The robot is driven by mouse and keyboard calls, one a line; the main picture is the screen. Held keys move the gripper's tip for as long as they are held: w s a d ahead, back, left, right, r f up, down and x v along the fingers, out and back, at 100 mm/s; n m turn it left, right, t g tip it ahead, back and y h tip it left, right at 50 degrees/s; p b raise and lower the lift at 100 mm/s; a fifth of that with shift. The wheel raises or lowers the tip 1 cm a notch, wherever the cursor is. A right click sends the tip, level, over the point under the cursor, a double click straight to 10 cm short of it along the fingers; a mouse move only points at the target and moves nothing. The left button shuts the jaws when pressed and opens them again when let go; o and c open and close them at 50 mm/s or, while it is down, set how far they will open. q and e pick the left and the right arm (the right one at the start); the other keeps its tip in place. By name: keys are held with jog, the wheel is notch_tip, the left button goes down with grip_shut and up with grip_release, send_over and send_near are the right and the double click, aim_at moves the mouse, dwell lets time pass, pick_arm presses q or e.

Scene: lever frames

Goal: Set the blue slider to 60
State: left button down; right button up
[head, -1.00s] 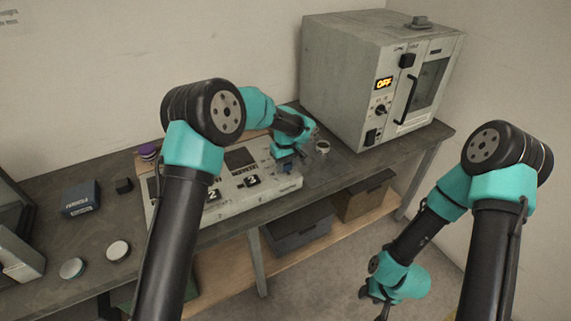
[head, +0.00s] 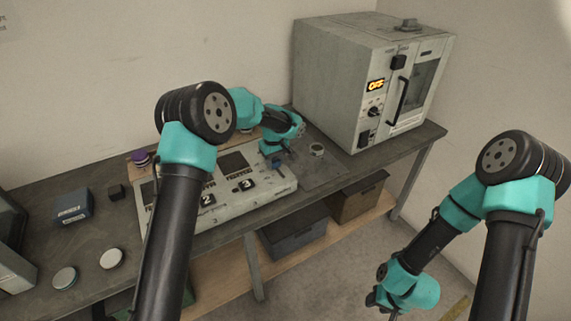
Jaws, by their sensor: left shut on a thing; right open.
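A light grey control panel (head: 236,204) lies on the dark bench, with dark displays and black number tiles marked 2 and 3. The blue slider (head: 277,163) shows as a small blue knob near the panel's right end. My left gripper (head: 279,158) is over that end, shut on the blue slider; its fingertips are small and partly hidden by the wrist. The slider's scale is too small to read. My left arm hides the panel's left part. My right gripper (head: 376,300) hangs open and empty low in front of the bench at the right.
A grey oven-like cabinet (head: 335,75) with an orange OFF display stands at the bench's right end. A dark blue box (head: 72,207), a small black cube (head: 116,192), a purple knob (head: 139,157) and two round white-topped lids (head: 111,259) are left. Bins (head: 296,233) sit on the lower shelf.

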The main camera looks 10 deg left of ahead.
aim_at(274, 159)
pick_arm(q)
jog(key=c, duration=0.6)
grip_release()
jog(key=shift+c, duration=0.2)
jog(key=shift+r, duration=0.15)
notch_tip(274, 159, up, 17)
